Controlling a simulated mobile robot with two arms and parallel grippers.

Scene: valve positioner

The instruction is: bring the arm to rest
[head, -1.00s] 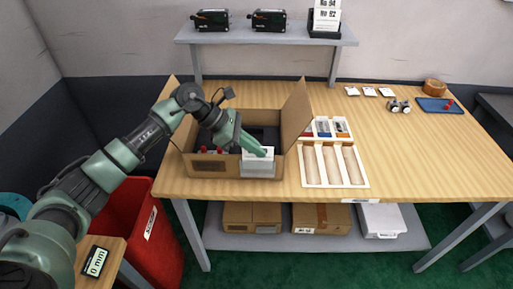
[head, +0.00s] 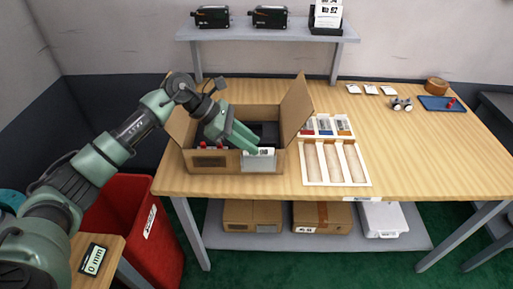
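My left arm (head: 128,133) comes in from the left and reaches over the open cardboard box (head: 205,162) on the wooden table. My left gripper (head: 251,146) is inside or just above the box, its green fingers pointing down toward the front right. A white label or card with dark print (head: 266,151) shows at the fingertips by the box's front wall. I cannot tell whether the fingers touch it or how far apart they are. A dark object (head: 266,131) and small red parts show in the box, partly hidden by the gripper. My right gripper is not in view.
A white tray with tan slots (head: 335,163) and a small parts tray (head: 327,126) stand right of the box. The box's right flap (head: 297,107) stands up. A shelf (head: 265,34) with black devices is behind. A red bin (head: 135,225) is at left. The table's right middle is clear.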

